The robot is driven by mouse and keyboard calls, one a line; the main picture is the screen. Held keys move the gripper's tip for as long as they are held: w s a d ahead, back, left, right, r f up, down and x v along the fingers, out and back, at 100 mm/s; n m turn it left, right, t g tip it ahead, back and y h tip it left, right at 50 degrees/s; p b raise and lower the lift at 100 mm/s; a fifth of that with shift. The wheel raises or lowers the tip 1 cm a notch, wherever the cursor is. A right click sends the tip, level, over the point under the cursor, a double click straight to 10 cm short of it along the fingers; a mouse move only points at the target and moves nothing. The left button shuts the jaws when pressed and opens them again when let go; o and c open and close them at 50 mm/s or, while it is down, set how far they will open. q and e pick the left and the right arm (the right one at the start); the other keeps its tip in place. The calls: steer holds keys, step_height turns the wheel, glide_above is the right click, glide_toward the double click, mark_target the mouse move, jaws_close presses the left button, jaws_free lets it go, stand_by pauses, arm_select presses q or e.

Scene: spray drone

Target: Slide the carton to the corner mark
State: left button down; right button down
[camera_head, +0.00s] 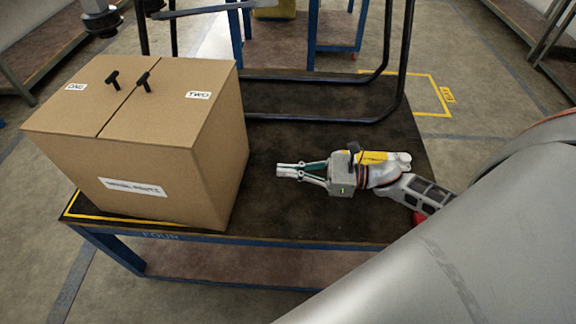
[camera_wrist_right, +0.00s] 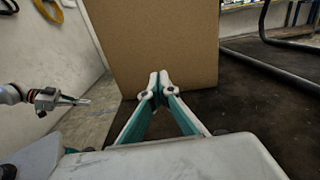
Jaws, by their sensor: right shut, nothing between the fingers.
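The brown carton (camera_head: 160,140) stands upright at the left end of the dark table (camera_head: 290,215), with two black T-handles on its lid. A yellow corner mark (camera_head: 120,218) shows at the table's front left corner; part of it is hidden by the carton. The carton's near right bottom corner is close to the front edge. My right gripper (camera_head: 279,171) is shut and empty, pointing left at the carton's right side with a gap between. In the wrist view the carton (camera_wrist_right: 190,45) is ahead of the fingertips (camera_wrist_right: 159,80). My left gripper (camera_wrist_right: 80,101) shows small at left there; its jaw state is unclear.
A dark tubular frame (camera_head: 330,118) stands along the table's back. The tabletop between gripper and carton is clear. A floor outline (camera_head: 440,95) is marked beyond the table's right side.

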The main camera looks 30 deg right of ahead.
steer(key=p, duration=0.1)
glide_toward(234, 166)
steer(key=x, duration=0.5)
steer(key=shift+a+r, duration=0.2)
steer(key=shift+r, duration=0.05)
arm_select(q)
steer(key=shift+s+d+r, duration=0.25)
steer(key=shift+s+d, duration=0.05)
arm_select(e)
steer(key=shift+w+a+f, duration=0.15)
steer(key=shift+w+a, duration=0.25)
steer(key=shift+a, duration=0.2)
arm_select(q)
steer(key=shift+w+r, duration=0.1)
